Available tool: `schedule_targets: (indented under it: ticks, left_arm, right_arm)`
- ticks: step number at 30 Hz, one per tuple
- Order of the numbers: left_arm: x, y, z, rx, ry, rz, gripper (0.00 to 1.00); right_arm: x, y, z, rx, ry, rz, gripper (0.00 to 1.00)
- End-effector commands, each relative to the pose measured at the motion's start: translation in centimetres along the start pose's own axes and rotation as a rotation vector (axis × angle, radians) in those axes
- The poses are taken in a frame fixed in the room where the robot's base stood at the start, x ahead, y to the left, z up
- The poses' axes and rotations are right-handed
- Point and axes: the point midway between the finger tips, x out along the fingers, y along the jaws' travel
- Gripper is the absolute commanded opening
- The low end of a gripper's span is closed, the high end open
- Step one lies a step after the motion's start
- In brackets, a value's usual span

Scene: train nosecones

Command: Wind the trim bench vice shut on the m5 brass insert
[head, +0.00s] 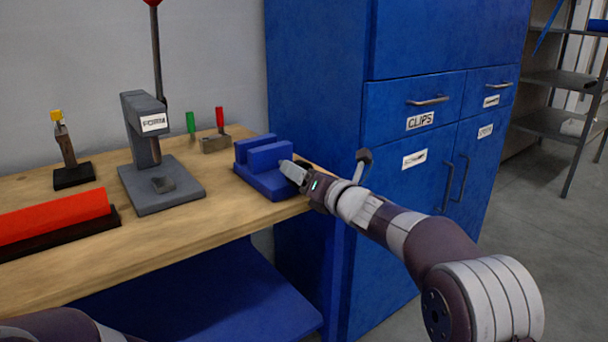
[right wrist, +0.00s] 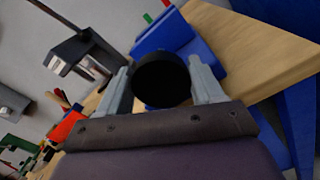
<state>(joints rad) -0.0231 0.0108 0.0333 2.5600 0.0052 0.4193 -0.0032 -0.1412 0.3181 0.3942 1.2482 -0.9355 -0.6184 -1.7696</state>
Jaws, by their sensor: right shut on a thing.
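The blue bench vice (head: 270,180) sits on the right end of the wooden bench, with two upright blue jaw blocks. It also shows behind the fingers in the right wrist view (right wrist: 165,33). My right gripper (head: 290,170) reaches in from the right at the vice's near right side. In the right wrist view, its two grey fingers (right wrist: 162,88) are shut on a round black knob (right wrist: 162,80) in front of the vice. I cannot make out the m5 brass insert in either view. My left gripper is not in view.
A grey press labelled "FORM" (head: 150,125) stands left of the vice. A small block with green and red handles (head: 215,143) stands behind. A red bar (head: 50,217) lies at the bench's left. A blue cabinet (head: 320,70) stands close behind and right of the vice.

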Motion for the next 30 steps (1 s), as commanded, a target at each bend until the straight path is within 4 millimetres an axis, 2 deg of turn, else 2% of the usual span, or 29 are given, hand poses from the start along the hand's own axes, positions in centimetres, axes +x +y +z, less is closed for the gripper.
schedule_targets:
  ticks: [1,5,6,7,21,30]
  left_arm:
    - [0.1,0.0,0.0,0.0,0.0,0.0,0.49]
    - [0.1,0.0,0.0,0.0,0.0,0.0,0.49]
    - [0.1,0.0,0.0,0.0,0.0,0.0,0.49]
    - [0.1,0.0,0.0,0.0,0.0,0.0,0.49]
    - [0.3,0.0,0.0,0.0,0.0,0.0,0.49]
    - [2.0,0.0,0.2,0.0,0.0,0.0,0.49]
  right_arm:
    - [0.1,-0.6,-1.5,0.012,0.026,-0.009,0.36]
    - [0.1,-0.6,-1.6,0.012,0.027,-0.009,0.36]
    - [0.1,-0.6,-1.6,0.012,0.027,-0.009,0.79]
    - [0.1,-0.6,-1.6,0.011,0.027,-0.009,0.89]
    - [0.0,-0.5,-1.1,0.007,0.018,-0.008,0.89]
    - [-2.7,-0.5,-0.9,0.004,0.011,-0.007,0.89]
